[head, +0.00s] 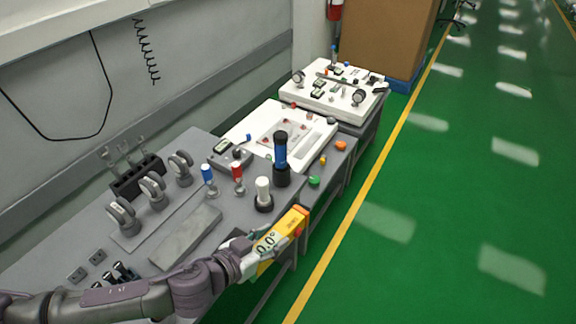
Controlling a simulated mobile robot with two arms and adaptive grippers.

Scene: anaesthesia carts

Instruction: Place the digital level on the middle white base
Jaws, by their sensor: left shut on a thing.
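The digital level (285,232) is a yellow-orange bar with a 0.0° display, in the lower middle of the head view. My left gripper (252,258) is shut on its near end and holds it tilted, by the right edge of the near grey cart (180,215). The arm and the level partly hide the gripper's fingers. The middle white base (262,118) is a flat white board with a recessed panel on the cart beyond, apart from the level. My right gripper is out of view.
A black and blue upright cylinder (281,160) and a white knob (263,192) stand between the level and the white base. Grey clamps (152,187) stand at left. Another white base (335,92) with several parts lies farther back. Green floor (440,220) is clear at right.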

